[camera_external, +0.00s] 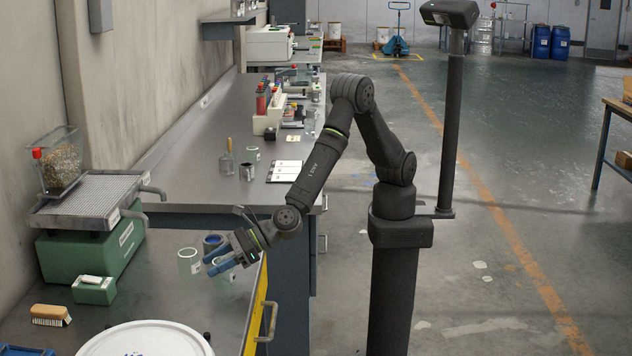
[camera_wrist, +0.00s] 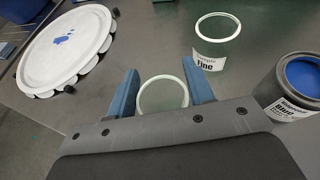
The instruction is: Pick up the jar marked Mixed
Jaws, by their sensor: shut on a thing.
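My gripper (camera_wrist: 162,92) has its two blue fingers shut on a clear glass jar with a pale rim (camera_wrist: 163,95). No label on this jar is readable from here, so I cannot tell whether it is marked Mixed. In the external view my gripper (camera_external: 217,262) is low over the near bench, with the held jar (camera_external: 225,272) partly hidden behind the fingers. A second glass jar (camera_wrist: 217,40), labelled "Fine", stands apart beyond the fingers; it also shows in the external view (camera_external: 189,263).
An open can of blue paint (camera_wrist: 292,88) stands right of the held jar. A large white lid with a blue smear (camera_wrist: 65,45) lies at left.

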